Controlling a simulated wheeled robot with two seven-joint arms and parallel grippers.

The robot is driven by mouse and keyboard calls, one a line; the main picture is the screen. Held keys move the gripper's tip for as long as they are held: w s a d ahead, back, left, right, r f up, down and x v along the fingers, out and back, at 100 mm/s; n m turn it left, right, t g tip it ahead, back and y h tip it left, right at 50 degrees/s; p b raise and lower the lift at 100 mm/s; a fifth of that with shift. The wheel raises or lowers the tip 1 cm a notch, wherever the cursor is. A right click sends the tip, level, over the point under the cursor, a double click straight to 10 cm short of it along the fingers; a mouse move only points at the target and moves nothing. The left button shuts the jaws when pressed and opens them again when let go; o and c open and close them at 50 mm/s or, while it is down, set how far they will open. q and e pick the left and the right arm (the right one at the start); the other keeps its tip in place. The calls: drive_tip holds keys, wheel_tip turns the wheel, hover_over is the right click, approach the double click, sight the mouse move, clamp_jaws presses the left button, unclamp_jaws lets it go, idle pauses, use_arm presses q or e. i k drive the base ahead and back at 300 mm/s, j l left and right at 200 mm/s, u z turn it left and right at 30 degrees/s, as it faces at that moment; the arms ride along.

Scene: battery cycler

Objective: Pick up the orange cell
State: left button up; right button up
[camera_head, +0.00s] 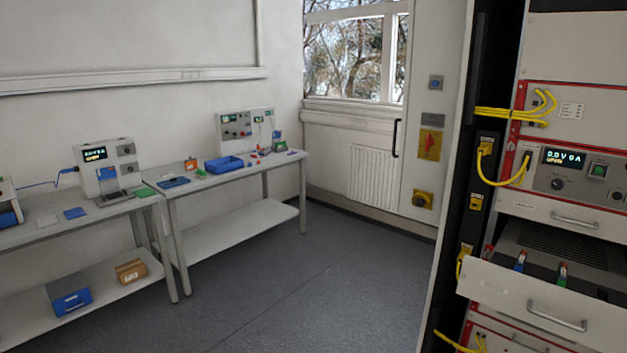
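A small orange block (190,163), which may be the orange cell, is on the far bench, left of the blue bin. It is too small to make out in detail. Another small orange-red item (265,152) lies right of the bin on the same bench; I cannot tell what it is. Neither of my grippers is in view.
The far bench (232,185) carries the blue bin (224,164) and instruments. A nearer bench (55,238) at left holds a display unit (104,160). The open drawer juts out from the rack with yellow cables (497,178). The grey floor (320,270) between is clear.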

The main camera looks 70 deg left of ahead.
sight(191, 166)
drive_tip(key=u, duration=3.15)
drive_tip(key=z, duration=2.2)
drive_tip(key=i+j+u, duration=1.35)
drive_tip(key=i, duration=0.7)
drive_tip(key=i+j+u, duration=0.15)
drive_tip(key=i+u, duration=0.2)
drive_tip(key=i, duration=0.65)
